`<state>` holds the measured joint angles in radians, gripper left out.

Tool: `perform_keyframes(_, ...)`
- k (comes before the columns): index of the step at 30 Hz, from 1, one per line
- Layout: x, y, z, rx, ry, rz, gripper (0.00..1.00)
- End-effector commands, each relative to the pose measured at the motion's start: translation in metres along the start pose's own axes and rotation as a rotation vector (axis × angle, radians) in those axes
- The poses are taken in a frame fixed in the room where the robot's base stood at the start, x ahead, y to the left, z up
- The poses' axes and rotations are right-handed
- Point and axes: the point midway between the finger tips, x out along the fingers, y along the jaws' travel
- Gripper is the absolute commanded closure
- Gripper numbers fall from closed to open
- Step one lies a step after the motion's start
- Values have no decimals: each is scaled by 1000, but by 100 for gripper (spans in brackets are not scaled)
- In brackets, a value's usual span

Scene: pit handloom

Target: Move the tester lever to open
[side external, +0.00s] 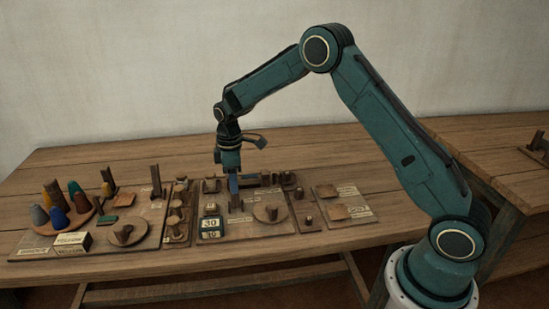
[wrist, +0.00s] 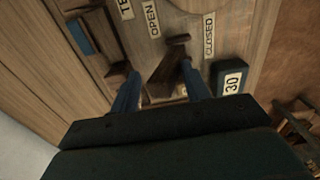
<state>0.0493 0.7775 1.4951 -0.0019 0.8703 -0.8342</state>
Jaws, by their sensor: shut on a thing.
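The tester lever (wrist: 170,62) is a dark brown wooden piece on the board, seen in the wrist view between my two blue fingers. Its upper end lies between the OPEN label (wrist: 152,19) and the CLOSED label (wrist: 208,35). My gripper (wrist: 162,92) is shut on the lever, one finger on each side; the contact itself is partly hidden. In the side external view my gripper (side external: 234,188) points straight down at the middle board (side external: 236,231), and the lever is small there.
A "30" card block (wrist: 232,83) stands close to the right finger; the side external view shows it left of my gripper (side external: 210,223). A round disc (side external: 270,213) lies to the right. Coloured cones (side external: 57,218) stand at the left. The table behind (side external: 330,145) is clear.

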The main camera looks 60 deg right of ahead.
Motion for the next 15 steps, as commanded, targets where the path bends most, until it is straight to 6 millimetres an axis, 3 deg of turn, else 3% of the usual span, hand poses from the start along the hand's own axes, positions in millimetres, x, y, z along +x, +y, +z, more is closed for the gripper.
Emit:
perform_keyframes(3, 2, 3, 2, 10, -2, 5, 62)
perform_keyframes(4, 2, 3, 2, 10, -2, 5, 55)
perform_keyframes(15, -1, 2, 1, 7, -1, 5, 55)
